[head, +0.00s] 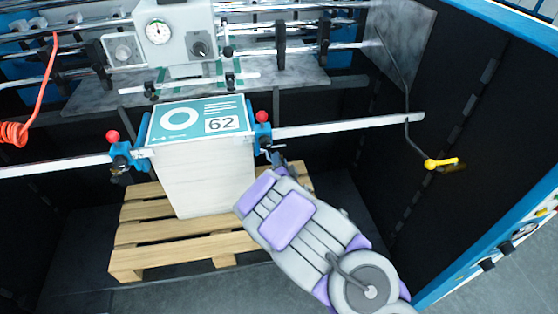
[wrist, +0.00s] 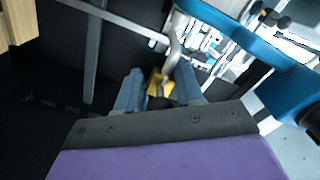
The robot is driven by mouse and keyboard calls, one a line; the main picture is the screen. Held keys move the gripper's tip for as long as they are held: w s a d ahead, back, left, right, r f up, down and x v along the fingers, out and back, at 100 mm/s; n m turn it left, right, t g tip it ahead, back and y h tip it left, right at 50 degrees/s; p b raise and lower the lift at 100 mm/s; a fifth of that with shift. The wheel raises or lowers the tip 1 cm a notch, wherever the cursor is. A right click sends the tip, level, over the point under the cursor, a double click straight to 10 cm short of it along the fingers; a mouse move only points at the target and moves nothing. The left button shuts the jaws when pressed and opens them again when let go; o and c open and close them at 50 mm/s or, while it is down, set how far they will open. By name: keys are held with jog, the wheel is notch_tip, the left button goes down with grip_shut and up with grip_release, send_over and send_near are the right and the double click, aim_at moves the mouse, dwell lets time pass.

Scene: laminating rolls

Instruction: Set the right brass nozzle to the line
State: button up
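The right brass nozzle (head: 441,163) is a yellow piece at the lower end of a grey bent pipe, on the right side of the press in the head view. In the wrist view the brass nozzle (wrist: 156,82) shows between my two blue-grey fingers. My gripper (wrist: 160,86) has its fingers apart. In the head view my gripper (head: 279,161) is at the right side of the stack, mostly hidden by my arm, and well left of the nozzle. I see no gripping contact. I cannot make out the line.
A white stack (head: 200,182) with a teal sheet marked 62 stands on a wooden pallet (head: 180,252). Blue clamps with red knobs flank it. A white bar (head: 345,126) runs right towards the pipe. The blue machine frame (head: 490,245) bounds the right side.

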grip_shut()
notch_tip(320, 180, up, 5)
jog(key=p, duration=0.4)
jog(key=shift+r, duration=0.15)
jog(key=shift+d, duration=0.1)
jog(key=shift+o, duration=1.6)
grip_release()
